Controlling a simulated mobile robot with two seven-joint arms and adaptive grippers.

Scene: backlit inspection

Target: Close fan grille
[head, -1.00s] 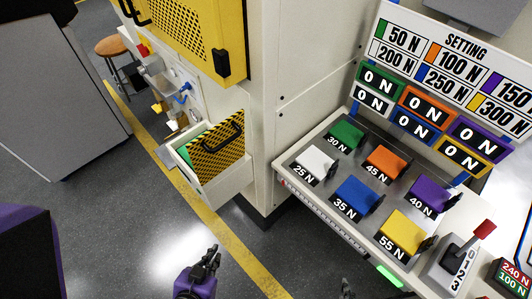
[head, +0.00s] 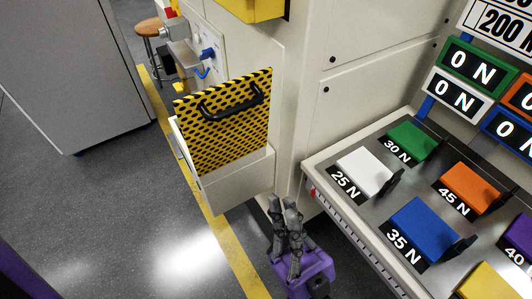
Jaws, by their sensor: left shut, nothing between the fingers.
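A yellow-and-black perforated grille panel (head: 228,125) with a black bar handle (head: 231,103) stands upright and slightly tilted at a white open box (head: 238,182) on the cream cabinet's side. Another yellow panel (head: 245,8) is cut off at the top edge; I cannot tell for sure which of the two is the fan grille. My left gripper (head: 284,204), dark fingers on a purple body, is shut and empty, below and right of the white box, apart from the grille in the picture. My right gripper is not in view.
The cream cabinet (head: 352,120) rises behind. At right a slanted control panel (head: 345,208) carries coloured blocks, its edge close to my left gripper. A grey cabinet (head: 75,70) and a stool (head: 149,27) stand at left. Floor (head: 120,220) between is clear.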

